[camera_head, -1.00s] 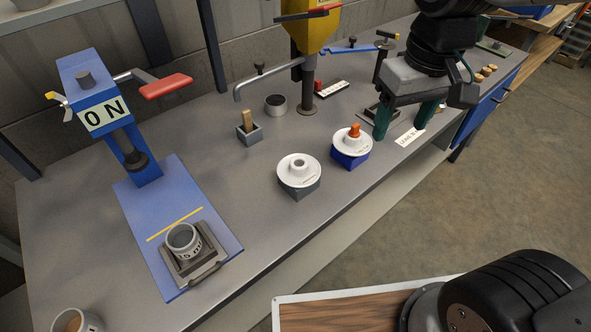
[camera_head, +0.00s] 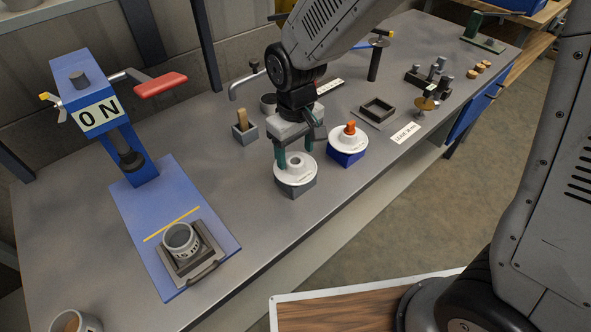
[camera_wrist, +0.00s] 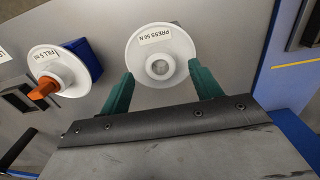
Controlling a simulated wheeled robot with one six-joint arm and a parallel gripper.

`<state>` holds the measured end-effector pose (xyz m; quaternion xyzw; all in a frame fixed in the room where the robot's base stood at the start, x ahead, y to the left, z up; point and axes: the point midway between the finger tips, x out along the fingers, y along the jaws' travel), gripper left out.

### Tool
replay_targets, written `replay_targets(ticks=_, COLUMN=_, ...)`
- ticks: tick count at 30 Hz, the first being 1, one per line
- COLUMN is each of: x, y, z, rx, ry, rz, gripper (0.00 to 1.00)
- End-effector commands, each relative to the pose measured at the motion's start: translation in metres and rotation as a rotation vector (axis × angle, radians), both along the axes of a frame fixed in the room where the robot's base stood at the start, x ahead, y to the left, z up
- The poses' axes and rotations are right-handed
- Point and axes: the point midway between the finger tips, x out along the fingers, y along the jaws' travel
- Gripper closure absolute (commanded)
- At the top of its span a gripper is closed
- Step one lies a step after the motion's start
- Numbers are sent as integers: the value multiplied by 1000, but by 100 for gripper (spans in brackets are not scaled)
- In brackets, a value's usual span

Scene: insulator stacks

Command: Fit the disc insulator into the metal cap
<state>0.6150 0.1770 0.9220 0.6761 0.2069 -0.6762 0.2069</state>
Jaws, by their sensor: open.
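A white disc insulator (camera_head: 295,178) with a raised hub sits on a grey block at the middle of the bench. In the wrist view this disc (camera_wrist: 161,45) carries the label "PRESS 50 N". My gripper (camera_head: 294,152) is open above it. Its two green fingers, seen in the wrist view (camera_wrist: 162,86), stand apart at the disc's near side; I cannot tell whether they touch it. A grey metal cap (camera_head: 180,238) stands open end up in a dark holder (camera_head: 207,262) on the blue press plate at the left.
A second white disc (camera_head: 348,143) with an orange plug sits on a blue block just right. The blue press (camera_head: 97,100) has a red-handled lever. Another grey cup (camera_head: 76,322) stands front left. A brush holder (camera_head: 245,134) stands behind. Bench is clear between disc and press plate.

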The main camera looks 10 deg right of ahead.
Motion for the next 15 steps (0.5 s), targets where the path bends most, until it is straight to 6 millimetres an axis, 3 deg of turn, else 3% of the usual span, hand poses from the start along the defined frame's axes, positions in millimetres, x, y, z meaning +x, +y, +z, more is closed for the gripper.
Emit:
replay_targets(ticks=6, x=0, y=1, z=-27, rx=-1, ry=1, rz=0, gripper=36)
replay_targets(ticks=14, x=0, y=1, z=-29, rx=1, ry=-1, rz=0, gripper=36)
replay_targets(ticks=15, x=0, y=1, z=-29, rx=1, ry=-1, rz=0, gripper=45)
